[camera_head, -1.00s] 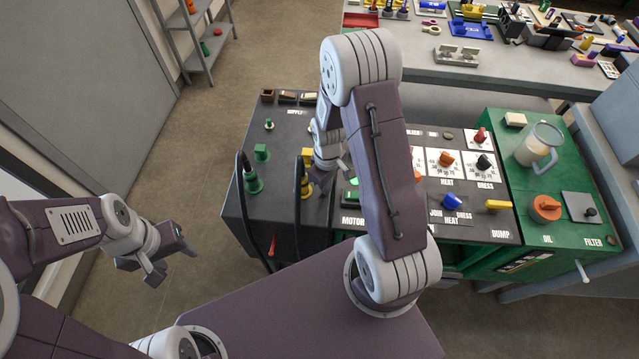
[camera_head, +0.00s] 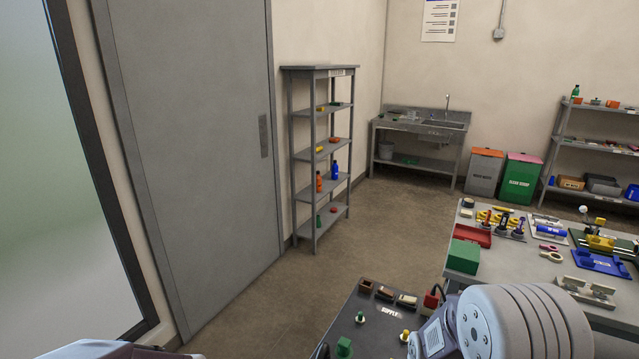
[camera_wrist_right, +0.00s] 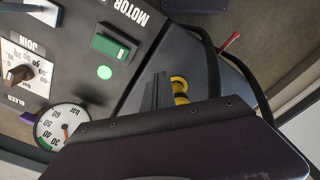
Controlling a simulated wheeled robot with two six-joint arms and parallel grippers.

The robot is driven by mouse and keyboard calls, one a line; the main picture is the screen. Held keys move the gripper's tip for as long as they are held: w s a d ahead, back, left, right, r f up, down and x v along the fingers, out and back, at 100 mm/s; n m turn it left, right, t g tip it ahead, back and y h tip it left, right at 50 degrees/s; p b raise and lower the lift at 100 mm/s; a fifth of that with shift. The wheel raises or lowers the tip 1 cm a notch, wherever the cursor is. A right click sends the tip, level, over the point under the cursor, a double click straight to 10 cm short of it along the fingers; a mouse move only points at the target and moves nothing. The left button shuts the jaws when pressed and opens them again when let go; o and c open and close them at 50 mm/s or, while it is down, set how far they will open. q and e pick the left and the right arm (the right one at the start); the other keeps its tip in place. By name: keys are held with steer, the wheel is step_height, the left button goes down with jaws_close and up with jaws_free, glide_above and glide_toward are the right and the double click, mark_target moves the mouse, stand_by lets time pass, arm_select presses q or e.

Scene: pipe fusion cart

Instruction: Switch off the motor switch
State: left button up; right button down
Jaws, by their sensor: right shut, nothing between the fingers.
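My left gripper is not seen.
A yellow plug (camera_wrist_right: 180,88) with black cables (camera_wrist_right: 205,48) is close beside my right fingers. The head view shows a shelf rack (camera_head: 318,160), a workbench and open floor (camera_head: 300,290).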

steer(key=s+a+r+m, duration=0.2)
steer(key=s+r+m, duration=0.1)
steer(key=s+r, duration=0.2)
steer(key=shift+s+a+r+t, duration=0.25)
steer(key=shift+s+t, duration=0.05)
